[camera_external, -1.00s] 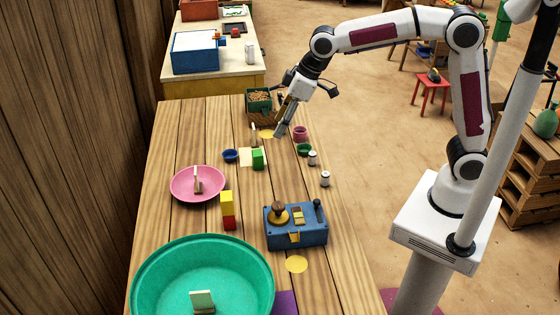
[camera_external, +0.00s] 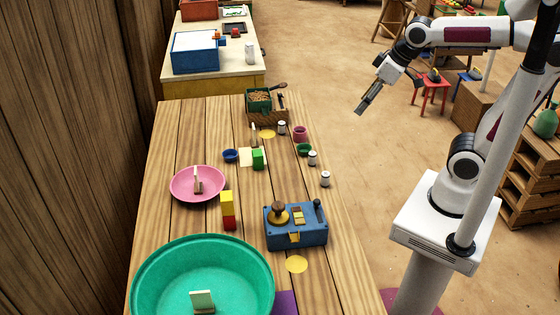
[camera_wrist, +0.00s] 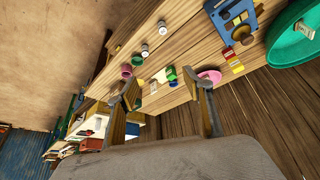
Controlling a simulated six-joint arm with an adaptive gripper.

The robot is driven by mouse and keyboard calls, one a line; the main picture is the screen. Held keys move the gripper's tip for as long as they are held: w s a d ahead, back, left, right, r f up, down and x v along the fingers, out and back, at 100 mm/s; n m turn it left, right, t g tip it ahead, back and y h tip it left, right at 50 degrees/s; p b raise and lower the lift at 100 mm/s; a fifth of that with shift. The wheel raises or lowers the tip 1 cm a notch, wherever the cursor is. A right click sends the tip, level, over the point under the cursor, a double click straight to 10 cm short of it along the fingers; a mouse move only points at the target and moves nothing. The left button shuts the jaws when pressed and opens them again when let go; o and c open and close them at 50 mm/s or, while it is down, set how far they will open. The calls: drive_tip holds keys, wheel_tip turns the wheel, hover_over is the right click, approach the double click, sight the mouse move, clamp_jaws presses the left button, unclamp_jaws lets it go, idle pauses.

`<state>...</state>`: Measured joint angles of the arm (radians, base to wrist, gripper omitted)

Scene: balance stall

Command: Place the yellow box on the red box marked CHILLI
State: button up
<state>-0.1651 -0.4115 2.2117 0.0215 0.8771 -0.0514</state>
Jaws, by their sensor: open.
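The CHILLI lettering is too small to read. My gripper (camera_external: 366,103) is open and empty, raised to the right of the table over the floor, well away from the boxes. Its two fingers show spread apart in the wrist view (camera_wrist: 165,85).
Small cups, shakers and a green block (camera_external: 258,159) stand farther back.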

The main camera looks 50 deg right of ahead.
drive_tip(key=s+d+f+m, duration=0.1)
drive_tip(key=s+d+f, duration=0.1)
drive_tip(key=s, duration=0.3)
drive_tip(key=s+d+f+m+h, duration=0.1)
drive_tip(key=s+d+f, duration=0.1)
drive_tip(key=s+d, duration=0.2)
drive_tip(key=shift+s, duration=0.75)
